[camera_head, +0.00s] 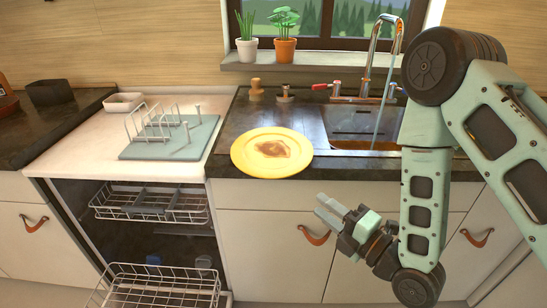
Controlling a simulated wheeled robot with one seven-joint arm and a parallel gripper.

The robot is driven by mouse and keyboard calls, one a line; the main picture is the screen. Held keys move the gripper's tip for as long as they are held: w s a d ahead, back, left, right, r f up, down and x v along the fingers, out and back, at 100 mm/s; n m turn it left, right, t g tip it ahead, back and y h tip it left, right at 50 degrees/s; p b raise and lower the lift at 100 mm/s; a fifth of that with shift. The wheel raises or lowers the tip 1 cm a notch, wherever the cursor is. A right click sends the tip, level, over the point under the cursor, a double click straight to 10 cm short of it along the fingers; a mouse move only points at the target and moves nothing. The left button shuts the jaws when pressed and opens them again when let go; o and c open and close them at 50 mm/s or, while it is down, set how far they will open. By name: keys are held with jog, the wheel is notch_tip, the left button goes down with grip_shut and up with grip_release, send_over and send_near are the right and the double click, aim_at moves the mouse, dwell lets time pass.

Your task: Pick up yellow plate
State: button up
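The yellow plate (247,158) lies on the dark counter left of the sink, close to the counter's front edge. A brown stain covers its middle. My gripper (328,209) is in front of the counter, below and to the right of the plate, and apart from it. Its fingers point up and left.
The sink (345,129) has a tall tap (374,50) at the back. Left stands a dish rack (165,135) on a mat. Below it the dishwasher is open, with its lower basket (160,290) pulled out. Two potted plants (285,48) stand on the windowsill.

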aim_at(279, 173)
jog(key=b+x, duration=0.1)
jog(key=b, duration=0.1)
jog(key=b+x, duration=0.2)
jog(key=b, duration=0.1)
jog(key=b+x, duration=0.1)
jog(key=b, duration=0.2)
jog(key=shift+w+a+f, duration=0.25)
jog(key=shift+b, duration=0.8)
jog(key=shift+r+p+x, duration=0.2)
jog(key=shift+p+x, duration=0.15)
jog(key=shift+x, duration=1.35)
jog(key=shift+r+p+x, duration=0.2)
jog(key=shift+p+x, duration=0.15)
jog(key=shift+x, duration=1.35)
jog(key=shift+r+p+x, duration=0.2)
jog(key=shift+p+x, duration=0.15)
jog(key=shift+x, duration=1.35)
jog(key=shift+s+a, duration=0.1)
grip_shut()
